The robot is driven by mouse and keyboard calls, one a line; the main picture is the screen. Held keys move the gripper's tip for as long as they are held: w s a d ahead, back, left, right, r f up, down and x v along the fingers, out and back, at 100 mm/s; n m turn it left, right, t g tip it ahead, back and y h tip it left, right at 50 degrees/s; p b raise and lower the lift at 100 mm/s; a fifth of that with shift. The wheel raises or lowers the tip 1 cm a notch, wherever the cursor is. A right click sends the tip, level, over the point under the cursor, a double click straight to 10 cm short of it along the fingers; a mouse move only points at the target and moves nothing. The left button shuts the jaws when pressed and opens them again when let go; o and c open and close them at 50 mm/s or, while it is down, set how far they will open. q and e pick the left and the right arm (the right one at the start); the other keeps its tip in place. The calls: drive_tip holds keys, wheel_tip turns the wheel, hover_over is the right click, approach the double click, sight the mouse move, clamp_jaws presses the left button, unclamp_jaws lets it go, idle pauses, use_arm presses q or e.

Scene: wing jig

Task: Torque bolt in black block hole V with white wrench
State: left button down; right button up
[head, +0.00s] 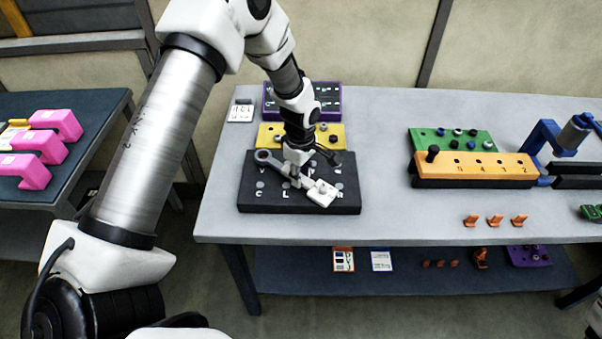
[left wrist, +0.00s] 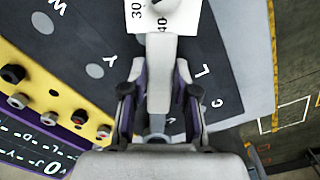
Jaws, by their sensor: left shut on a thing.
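The black block (head: 345,205) lies on the grey table, with white letters and grey round spots on top; it also shows in the left wrist view (left wrist: 60,75). My left gripper (head: 297,170) is above the block, shut on the handle of the white wrench (head: 321,193). The wrench's dark ring end is at the block's back left, near the letter V; its white square end points to the front right. In the left wrist view the wrench (left wrist: 158,60) runs between the fingers (left wrist: 158,100), with numbers on its white end. The bolt in hole V cannot be made out.
A yellow block (head: 268,130) with dark knobs and a purple block (head: 272,98) stand just behind the black block. A green block (head: 425,140) and an orange block (head: 470,168) stand at the right. The table between is clear.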

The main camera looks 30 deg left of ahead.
sight(285, 194)
use_arm(q)
drive_tip(key=shift+s+a+f+m+p, duration=0.15)
drive_tip(key=shift+s+m+p, duration=0.1)
drive_tip(key=shift+s+m, duration=0.35)
drive_tip(key=shift+s+a+f+m+p, duration=0.15)
drive_tip(key=shift+s+m+p, duration=0.2)
drive_tip(key=shift+s, duration=0.35)
drive_tip(key=shift+s+f+m, duration=0.15)
drive_tip(key=shift+s+m, duration=0.1)
drive_tip(key=shift+s, duration=0.05)
drive_tip(key=shift+s+a+m, duration=0.15)
drive_tip(key=shift+s+m, duration=0.15)
drive_tip(key=shift+m, duration=0.1)
drive_tip(key=shift+s+a+f+m+p, duration=0.15)
drive_tip(key=shift+s+a+m+p, duration=0.2)
drive_tip(key=shift+m, duration=0.25)
drive_tip(key=shift+s, duration=0.3)
drive_tip(key=shift+m, duration=0.3)
